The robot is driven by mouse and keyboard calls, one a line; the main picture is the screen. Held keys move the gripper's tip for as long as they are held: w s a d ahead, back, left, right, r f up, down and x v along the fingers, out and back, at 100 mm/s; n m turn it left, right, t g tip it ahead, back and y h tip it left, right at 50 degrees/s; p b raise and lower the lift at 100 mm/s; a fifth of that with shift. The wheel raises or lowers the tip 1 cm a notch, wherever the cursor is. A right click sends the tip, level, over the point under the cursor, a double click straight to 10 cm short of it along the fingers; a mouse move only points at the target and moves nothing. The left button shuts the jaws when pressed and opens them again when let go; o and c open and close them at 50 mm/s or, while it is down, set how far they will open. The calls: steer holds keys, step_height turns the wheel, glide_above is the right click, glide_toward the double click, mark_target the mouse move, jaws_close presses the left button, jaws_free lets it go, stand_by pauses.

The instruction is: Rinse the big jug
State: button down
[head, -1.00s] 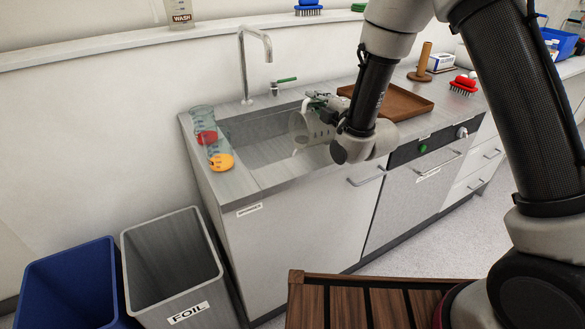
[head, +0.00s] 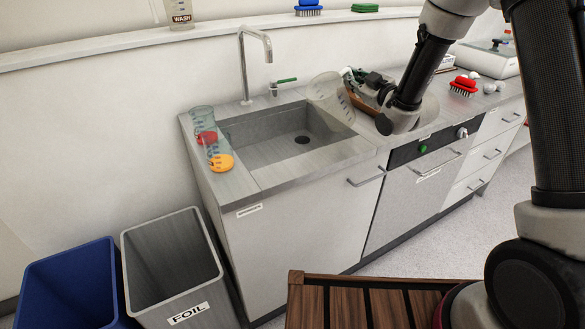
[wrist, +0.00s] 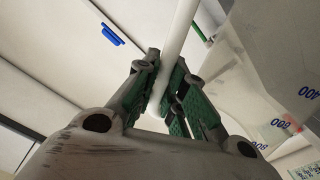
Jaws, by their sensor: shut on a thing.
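A clear, graduated jug (head: 328,95) is held tilted, its body over the back right corner of the sink (head: 262,180). My gripper (head: 362,86) is on its right and shut on its pale handle. In the wrist view the handle (wrist: 183,38) passes between the green-padded fingers of my gripper (wrist: 165,85). The jug's wall with blue marks (wrist: 275,75) fills the right side there. The basin is empty around its dark drain. The curved tap (head: 254,36) stands behind the sink, with a green-levered valve (head: 284,81) to its right. No water shows.
Two clear vessels, one with red (head: 205,137) and one with yellow (head: 220,162), stand at the sink's left rim. A WASH container (head: 179,14) is on the shelf. A brown tray, partly hidden, and a red brush (head: 464,86) are to the right. Bins (head: 172,270) stand below left.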

steer(key=d+m, duration=0.1)
steer(key=w+d+m, duration=0.1)
steer(key=m, duration=0.1)
steer(key=w+d+f+m, duration=0.1)
steer(key=shift+w+d+f, duration=0.1)
steer(key=shift+w+d, duration=0.15)
steer(key=shift+d, duration=0.05)
steer(key=shift+w+d+f+m, duration=0.15)
steer(key=shift+d+f+m, duration=0.15)
steer(key=shift+m, duration=0.3)
steer(key=shift+w+d+f+m, duration=0.15)
steer(key=shift+f+m, duration=0.15)
steer(key=shift+m, duration=0.3)
steer(key=shift+r, duration=0.1)
